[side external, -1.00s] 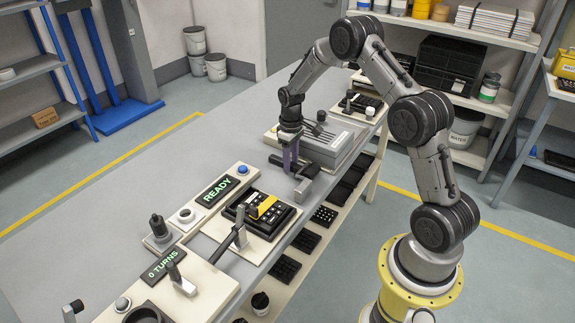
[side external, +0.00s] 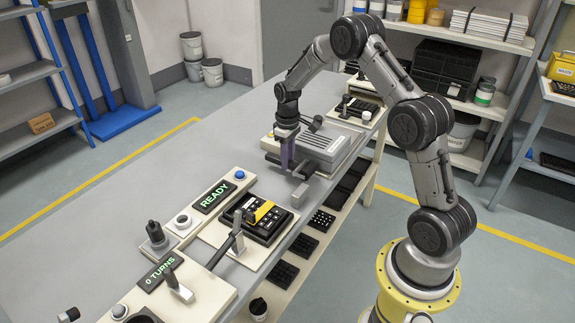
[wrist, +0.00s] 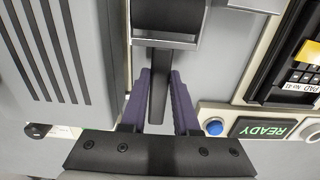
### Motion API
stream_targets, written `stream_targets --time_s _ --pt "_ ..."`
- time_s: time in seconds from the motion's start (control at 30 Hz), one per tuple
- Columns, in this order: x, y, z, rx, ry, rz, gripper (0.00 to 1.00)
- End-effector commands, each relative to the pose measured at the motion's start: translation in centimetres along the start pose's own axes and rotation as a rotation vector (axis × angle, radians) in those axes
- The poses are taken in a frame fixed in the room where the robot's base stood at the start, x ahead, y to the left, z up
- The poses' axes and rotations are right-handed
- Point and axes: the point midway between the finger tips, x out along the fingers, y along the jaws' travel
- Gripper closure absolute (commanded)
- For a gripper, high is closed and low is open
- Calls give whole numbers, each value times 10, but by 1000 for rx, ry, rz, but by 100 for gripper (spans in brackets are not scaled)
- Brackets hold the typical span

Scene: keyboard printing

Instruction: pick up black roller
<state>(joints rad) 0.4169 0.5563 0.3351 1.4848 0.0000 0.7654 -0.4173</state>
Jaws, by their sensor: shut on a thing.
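The black roller (wrist: 167,14) is at the top edge of the wrist view, cut off by the frame. Its dark handle (wrist: 157,105) runs down between the two purple fingers of my gripper (wrist: 159,78). My gripper is shut on this handle. In the side external view my gripper (side external: 287,166) points down low at the bench, in front of the grey ribbed machine. The roller is small and partly hidden there, so its contact with the bench is unclear.
The grey ribbed machine (side external: 335,146) stands close behind my gripper. A black keypad with a yellow strip (side external: 263,211), a READY display (side external: 214,197) and a blue button (side external: 240,174) lie nearer the camera. The bench (side external: 160,150) is clear to the left.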

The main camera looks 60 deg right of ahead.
Motion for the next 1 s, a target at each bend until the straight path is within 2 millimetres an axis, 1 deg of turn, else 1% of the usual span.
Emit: stream_targets --time_s 0.03,0.07,0.17,0.3,0.33,0.5,0.7,0.83,1.0 --pt "-10 -1 2 0 6 2 100" --pt "-14 -3 6 0 4 2 100" --pt "-34 -9 21 0 6 3 100" --pt "-66 -20 46 0 6 3 100" --pt "-70 -23 52 0 4 2 100" --pt "-84 -38 86 0 3 1 100" --pt "-97 -50 114 0 2 1 100" --pt "-101 -55 123 0 1 0 100" --pt "-103 -57 128 0 0 0 100"
